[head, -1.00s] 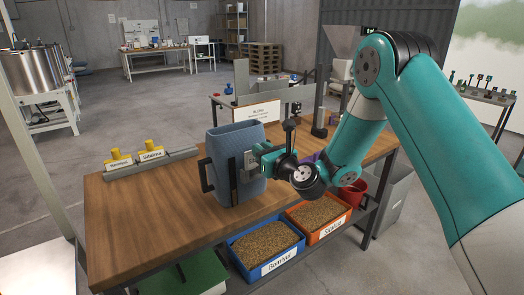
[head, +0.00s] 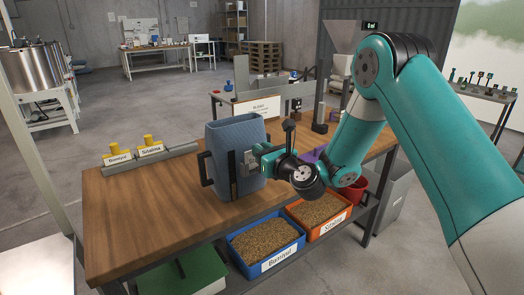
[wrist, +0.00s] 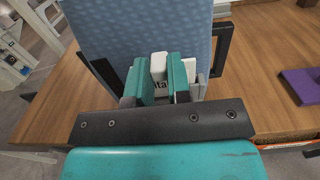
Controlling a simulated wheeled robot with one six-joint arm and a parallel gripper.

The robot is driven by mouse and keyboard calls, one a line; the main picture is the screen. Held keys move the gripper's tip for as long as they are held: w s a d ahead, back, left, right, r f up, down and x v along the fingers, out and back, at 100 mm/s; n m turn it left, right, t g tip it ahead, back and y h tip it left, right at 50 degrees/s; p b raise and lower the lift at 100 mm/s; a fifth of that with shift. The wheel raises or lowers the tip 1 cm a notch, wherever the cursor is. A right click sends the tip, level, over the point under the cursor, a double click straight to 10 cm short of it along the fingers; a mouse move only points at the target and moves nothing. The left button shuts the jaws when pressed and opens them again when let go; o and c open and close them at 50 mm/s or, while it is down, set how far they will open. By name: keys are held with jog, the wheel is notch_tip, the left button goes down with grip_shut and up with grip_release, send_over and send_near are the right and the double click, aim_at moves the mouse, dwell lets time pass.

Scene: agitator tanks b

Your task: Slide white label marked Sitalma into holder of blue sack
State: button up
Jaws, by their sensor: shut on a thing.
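The blue sack (head: 232,145) stands upright on the wooden bench, with black handles at its sides. Its holder (head: 248,163), a grey frame on the sack's near face, is partly hidden by my gripper. My gripper (head: 258,160) is at the holder. In the wrist view my gripper (wrist: 160,80) has its teal fingers shut on a white label (wrist: 158,66). The sack (wrist: 140,28) is right behind the label. I cannot tell how far the label sits in the holder.
Two yellow-handled labels, Sitalma (head: 150,149) and another (head: 118,159), stand in a rack at the bench's left back. Blue (head: 281,262) and orange (head: 333,226) bins of grain sit below the front edge. A purple item (wrist: 302,84) lies to the right. The bench's left front is clear.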

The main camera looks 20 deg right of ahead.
jog(key=shift+f, duration=0.25)
jog(key=o, duration=0.8)
jog(key=b+v, duration=1.7)
jog(key=b, duration=0.4)
jog(key=shift+s, duration=0.2)
